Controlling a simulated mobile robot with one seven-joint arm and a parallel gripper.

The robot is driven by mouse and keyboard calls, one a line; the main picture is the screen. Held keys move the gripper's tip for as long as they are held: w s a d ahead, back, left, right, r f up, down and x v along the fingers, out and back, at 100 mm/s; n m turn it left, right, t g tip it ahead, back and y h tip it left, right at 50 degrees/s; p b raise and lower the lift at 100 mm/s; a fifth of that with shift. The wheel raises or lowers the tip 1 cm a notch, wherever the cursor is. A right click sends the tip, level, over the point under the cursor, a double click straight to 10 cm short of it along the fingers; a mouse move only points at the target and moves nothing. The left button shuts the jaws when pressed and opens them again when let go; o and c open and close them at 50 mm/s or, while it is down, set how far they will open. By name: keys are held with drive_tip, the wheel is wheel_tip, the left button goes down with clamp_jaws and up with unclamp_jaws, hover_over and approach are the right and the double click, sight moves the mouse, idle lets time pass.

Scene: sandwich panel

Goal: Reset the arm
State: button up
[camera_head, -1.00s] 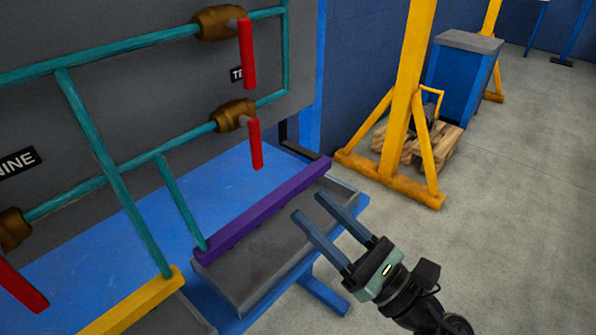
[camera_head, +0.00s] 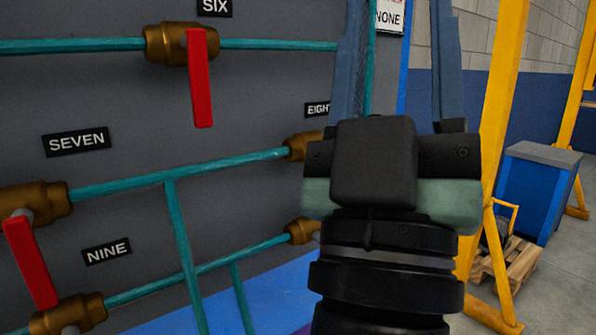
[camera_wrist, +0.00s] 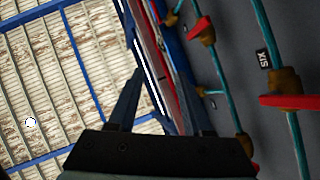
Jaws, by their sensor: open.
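My gripper (camera_head: 398,70) is raised close to the body camera, with its two long blue-grey fingers pointing up. The fingers are spread apart with nothing between them. It stands in front of the panel's right edge and hides part of the EIGHT label and the valve below it. In the wrist view my gripper (camera_wrist: 158,98) also shows open and empty, with the roof beyond its fingers.
The grey panel (camera_head: 120,190) carries teal pipes and brass valves. A red handle hangs from the valve by SIX (camera_head: 200,80), and another red handle (camera_head: 30,262) is at lower left. A yellow frame (camera_head: 500,110), a blue cabinet (camera_head: 532,195) and a wooden pallet (camera_head: 510,275) stand at right.

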drive_tip(key=s+a+r+y, duration=0.1)
drive_tip(key=s+a+y, duration=0.1)
drive_tip(key=a+y, duration=0.45)
wheel_tip(320, 180, up, 38)
drive_tip(key=p, duration=3.8)
drive_tip(key=shift+w+d+m+g, duration=0.2)
drive_tip(key=shift+w+m+g, duration=0.1)
drive_tip(key=shift+f+y, duration=0.15)
drive_tip(key=shift+y, duration=0.1)
